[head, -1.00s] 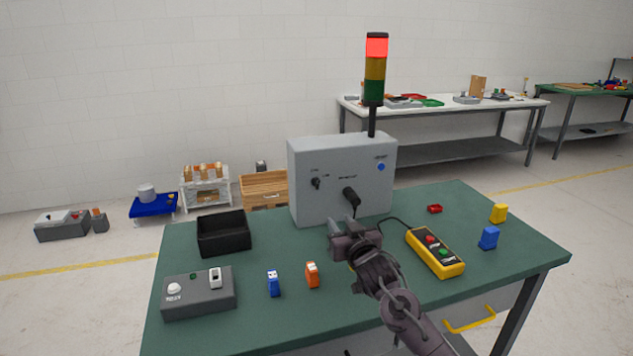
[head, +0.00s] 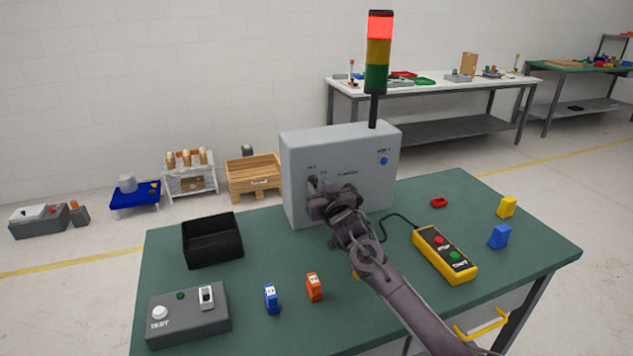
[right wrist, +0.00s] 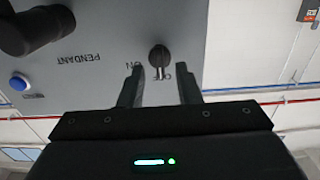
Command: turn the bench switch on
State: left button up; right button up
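My right gripper (head: 318,192) is at the box front, close to the knob. In the right wrist view the gripper (right wrist: 159,82) is open, one finger on each side below the knob, with a gap on both sides. My left gripper is out of view.
A signal tower (head: 379,50) shows red lit. A black connector (right wrist: 38,30) labelled PENDANT sits beside the knob. A yellow pendant (head: 445,255), black bin (head: 212,240), grey test box (head: 188,315) and small blocks stand on the green table (head: 250,240).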

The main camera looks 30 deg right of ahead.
jog(key=shift+w+d, duration=0.15)
jog(key=shift+w, duration=0.5)
jog(key=shift+w+f, duration=0.1)
jog(key=shift+w, duration=0.2)
jog(key=shift+d, duration=0.1)
jog(key=c, duration=0.5)
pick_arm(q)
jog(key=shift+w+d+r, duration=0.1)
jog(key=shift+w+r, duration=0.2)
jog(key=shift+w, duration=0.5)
pick_arm(e)
jog(key=shift+c, duration=0.7)
